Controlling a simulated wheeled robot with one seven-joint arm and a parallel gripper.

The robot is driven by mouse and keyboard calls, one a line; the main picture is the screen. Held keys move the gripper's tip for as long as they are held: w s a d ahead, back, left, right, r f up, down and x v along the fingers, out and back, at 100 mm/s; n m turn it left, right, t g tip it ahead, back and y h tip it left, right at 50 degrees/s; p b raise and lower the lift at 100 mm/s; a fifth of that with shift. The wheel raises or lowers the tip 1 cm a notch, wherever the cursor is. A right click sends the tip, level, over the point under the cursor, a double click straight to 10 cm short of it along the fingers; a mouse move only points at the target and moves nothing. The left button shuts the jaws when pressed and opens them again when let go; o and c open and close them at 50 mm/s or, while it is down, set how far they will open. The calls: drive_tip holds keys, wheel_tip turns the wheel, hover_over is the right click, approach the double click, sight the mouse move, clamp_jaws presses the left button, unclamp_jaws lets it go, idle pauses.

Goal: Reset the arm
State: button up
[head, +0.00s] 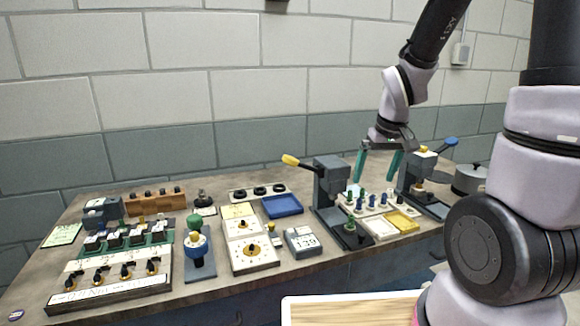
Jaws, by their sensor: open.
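My gripper (378,166) hangs from my arm at the right of the head view. Its two teal fingers point down and stand apart, with nothing seen between them. It is over the right part of the bench (300,262), above or near a white tray (367,203) of small green, blue and white pegs. I cannot tell the exact height of the fingertips over the tray.
A dark press with a yellow-tipped lever (328,185) stands left of my gripper. Another press with a blue lever (425,180) stands close on its right. A blue tray (282,206), white dial boards (250,252) and a knob panel (112,285) fill the bench leftward. A wall is behind.

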drive_tip(key=s+r+m+t, duration=0.2)
drive_tip(key=s+r, duration=0.4)
drive_tip(key=r, duration=0.4)
drive_tip(key=s+d+r+m+t+y, duration=0.1)
drive_tip(key=s+r, duration=0.4)
drive_tip(key=r, duration=0.5)
drive_tip(key=shift+s+r+m+t, duration=0.2)
drive_tip(key=shift+s+m+t, duration=0.25)
drive_tip(key=shift+m, duration=0.75)
